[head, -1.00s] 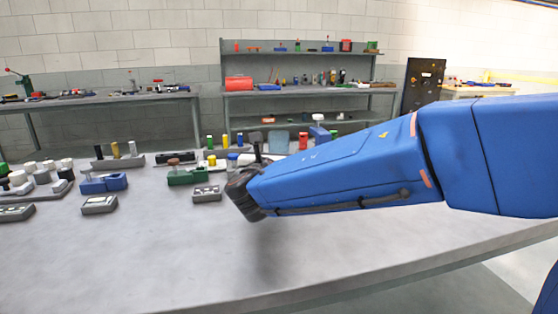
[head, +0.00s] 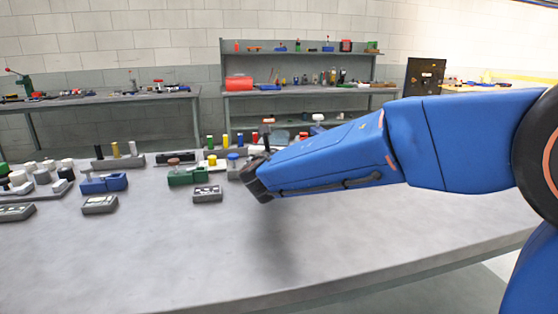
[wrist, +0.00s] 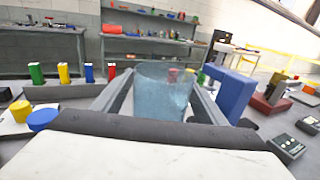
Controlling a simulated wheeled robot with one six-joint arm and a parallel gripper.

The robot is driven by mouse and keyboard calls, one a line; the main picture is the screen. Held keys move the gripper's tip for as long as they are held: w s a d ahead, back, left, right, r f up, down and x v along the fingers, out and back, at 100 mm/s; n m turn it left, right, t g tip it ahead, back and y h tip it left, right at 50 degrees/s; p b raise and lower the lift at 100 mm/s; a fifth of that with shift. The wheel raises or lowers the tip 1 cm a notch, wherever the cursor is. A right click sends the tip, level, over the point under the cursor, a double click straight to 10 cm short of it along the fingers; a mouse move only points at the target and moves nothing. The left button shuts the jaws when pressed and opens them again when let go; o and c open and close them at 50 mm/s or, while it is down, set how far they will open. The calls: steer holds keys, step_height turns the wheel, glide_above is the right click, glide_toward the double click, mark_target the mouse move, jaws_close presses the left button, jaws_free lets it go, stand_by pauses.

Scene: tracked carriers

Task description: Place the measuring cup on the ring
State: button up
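The measuring cup (wrist: 164,92) is clear and bluish, upright in the middle of the wrist view. My gripper (wrist: 162,100) has one finger on each side of it, and both fingers seem to press on its wall. The cup's base is hidden behind the gripper body. In the head view my gripper (head: 256,180) points away from me above the bench, and its fingertips and the cup are hidden behind my arm. I cannot pick out the ring in either view.
The bench (head: 180,245) is clear in front. A green block (head: 187,177), a grey box (head: 207,193) and a blue block (head: 104,184) stand left of my gripper. In the wrist view a tall blue block (wrist: 234,94) and a red block (wrist: 272,104) stand right of the cup.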

steer(key=c, duration=1.1)
steer(key=shift+s+r, duration=0.1)
steer(key=shift+r, duration=4.95)
